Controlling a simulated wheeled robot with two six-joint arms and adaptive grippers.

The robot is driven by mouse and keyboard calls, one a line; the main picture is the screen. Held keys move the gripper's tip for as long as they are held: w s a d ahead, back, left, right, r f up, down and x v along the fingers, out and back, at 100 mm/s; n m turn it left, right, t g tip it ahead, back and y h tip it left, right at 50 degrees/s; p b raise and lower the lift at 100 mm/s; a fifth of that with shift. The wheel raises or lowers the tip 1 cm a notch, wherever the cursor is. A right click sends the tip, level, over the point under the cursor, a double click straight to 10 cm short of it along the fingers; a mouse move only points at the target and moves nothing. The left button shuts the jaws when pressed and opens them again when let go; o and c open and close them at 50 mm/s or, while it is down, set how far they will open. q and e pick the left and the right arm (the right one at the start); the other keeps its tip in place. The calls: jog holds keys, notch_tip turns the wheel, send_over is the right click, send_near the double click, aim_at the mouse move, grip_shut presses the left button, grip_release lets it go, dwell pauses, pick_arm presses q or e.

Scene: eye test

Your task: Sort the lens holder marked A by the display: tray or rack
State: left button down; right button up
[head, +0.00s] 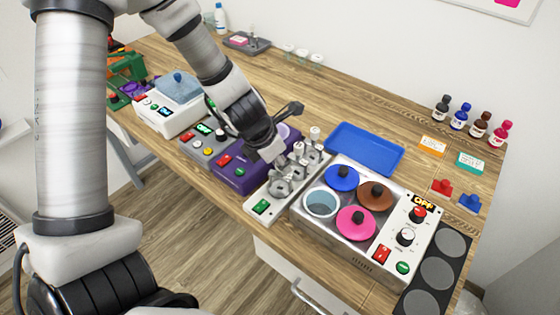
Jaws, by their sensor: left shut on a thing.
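My left gripper (277,142) reaches in over the purple box (232,172) at the left end of the metal-fitted unit. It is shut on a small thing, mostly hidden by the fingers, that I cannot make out. I cannot read a mark A anywhere. A blue tray (350,146) lies empty behind the hotplate unit. A small display reading OFF (424,202) is on the white panel at right. Another lit display (164,112) is on the white box at left, too small to read. I cannot pick out a rack for certain. My right gripper is not in view.
A white-based unit with several grey metal fittings (283,187) stands just below the gripper. Beside it is a metal unit (330,238) with blue, brown and pink lids. Several small bottles (461,116) stand at the back right. The wooden table (405,120) is clear behind the tray.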

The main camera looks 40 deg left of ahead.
pick_arm(q)
jog(key=shift+w+f+b, duration=0.1)
jog(key=shift+f+b, duration=0.15)
jog(key=shift+b, duration=0.1)
dwell(0.6)
jog(key=c, duration=0.9)
grip_release()
jog(key=shift+o, duration=0.3)
jog(key=shift+o, duration=1.3)
notch_tip(320, 180, up, 6)
jog(key=p, duration=0.6)
jog(key=shift+r, duration=0.1)
